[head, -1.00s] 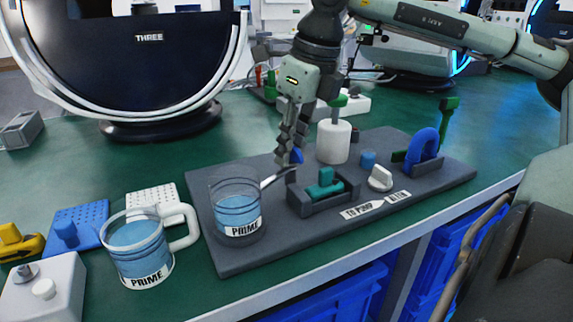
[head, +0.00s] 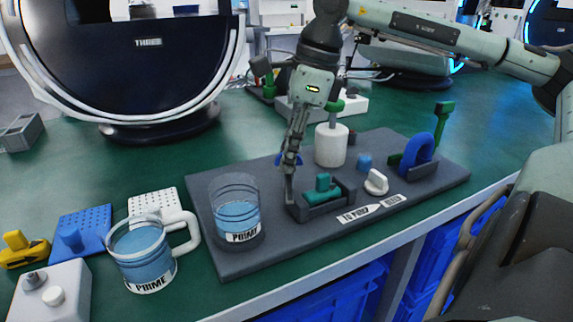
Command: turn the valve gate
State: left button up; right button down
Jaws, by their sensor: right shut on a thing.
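My right gripper (head: 290,168) comes down from above at the left end of the grey valve block (head: 322,208). The block carries a teal piece (head: 322,191) and stands on the dark grey base board (head: 235,263). The clear beaker labelled PRIME (head: 238,215), with blue liquid, stands on the board left of the gripper, apart from it. My left gripper is not in view.
A white cylinder (head: 331,146), a white knob (head: 376,182) and a blue arch (head: 418,152) stand on the board to the right. A PRIME mug (head: 143,258) is at the front left. Green table (head: 160,165) is clear behind the beaker.

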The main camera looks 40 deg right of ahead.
jog(key=shift+r+n+p, duration=0.25)
jog(key=shift+n+p, duration=0.65)
jog(key=shift+f+n+g+y+p, duration=0.25)
jog(key=shift+n+g+p, duration=0.25)
jog(key=shift+n+p, duration=0.55)
jog(key=shift+n, duration=0.25)
jog(key=c, duration=1.7)
grip_release()
